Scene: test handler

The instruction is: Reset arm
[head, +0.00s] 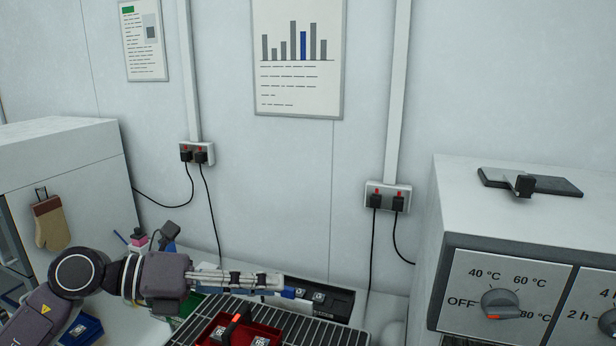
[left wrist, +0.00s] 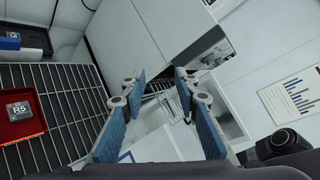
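My left arm comes in from the left in the head view. Its gripper (head: 283,289) points right, seen from the side, above a wire rack (head: 318,330). In the left wrist view the two blue-padded fingers of the left gripper (left wrist: 158,80) stand apart with nothing between them. A red tray (head: 272,328) with labelled square chips sits on the rack, below the gripper. It also shows at the left of the left wrist view (left wrist: 14,132), with a chip marked R5 (left wrist: 20,109). My right gripper is in neither view.
A dark tray (head: 340,304) with chips lies behind the rack. At right stands an oven-like box (head: 520,215) with a temperature dial (head: 500,304). A white cabinet (head: 65,165) with a hanging mitt (head: 50,223) is at left. Cables (head: 209,205) hang from wall sockets.

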